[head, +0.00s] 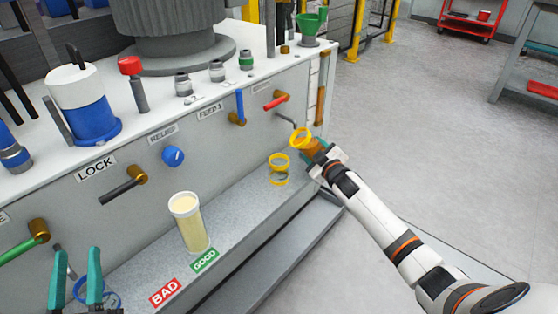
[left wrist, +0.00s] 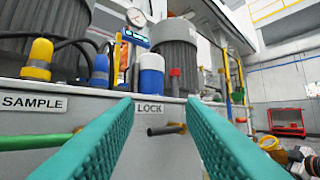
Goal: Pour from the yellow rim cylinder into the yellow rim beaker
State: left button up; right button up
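The yellow rim cylinder (head: 304,141) holds amber-brown contents and is tilted, its mouth toward the upper left. My right gripper (head: 319,154) is shut around it, at the right end of the grey ledge. The yellow rim beaker (head: 279,169) is a small clear vessel standing upright on the ledge, below and left of the cylinder's mouth. I see no stream between them, and its contents are too small to tell. My left gripper (head: 76,282) is open and empty at the bottom left. In the left wrist view its teal fingers (left wrist: 160,140) are spread apart.
A white-rimmed cylinder (head: 189,224) of cream liquid stands on the ledge behind the BAD (head: 164,292) and GOOD (head: 205,261) labels. A blue-rimmed vessel (head: 110,300) is partly hidden by my left gripper. Levers, including the LOCK lever (head: 124,188), stick out of the panel.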

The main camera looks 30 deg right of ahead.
pick_arm(q)
jog(key=shift+s+r+t+b, duration=0.2)
jog(key=shift+s+r+t, duration=0.15)
jog(key=shift+r+t, duration=0.2)
jog(key=shift+s+r+t+b, duration=0.15)
jog(key=shift+s+r+t, duration=0.15)
jog(key=shift+r+t, duration=0.2)
pick_arm(e)
jog(key=shift+n, duration=0.6)
pick_arm(q)
jog(key=shift+w+f+g, duration=0.15)
jog(key=shift+g, duration=0.1)
pick_arm(e)
jog(key=shift+d+r, duration=0.1)
jog(key=shift+r, duration=0.15)
jog(key=shift+d+r+n, duration=0.1)
jog(key=shift+r+n, duration=0.15)
jog(key=shift+n, duration=0.25)
pick_arm(q)
jog(key=shift+w+f+g, duration=0.3)
jog(key=shift+f+g, duration=0.1)
jog(key=shift+f, duration=0.15)
pick_arm(e)
jog(key=shift+r+n+h, duration=0.25)
jog(key=shift+n+h, duration=0.05)
pick_arm(q)
jog(key=shift+s+r+t, duration=0.3)
jog(key=shift+r, duration=0.1)
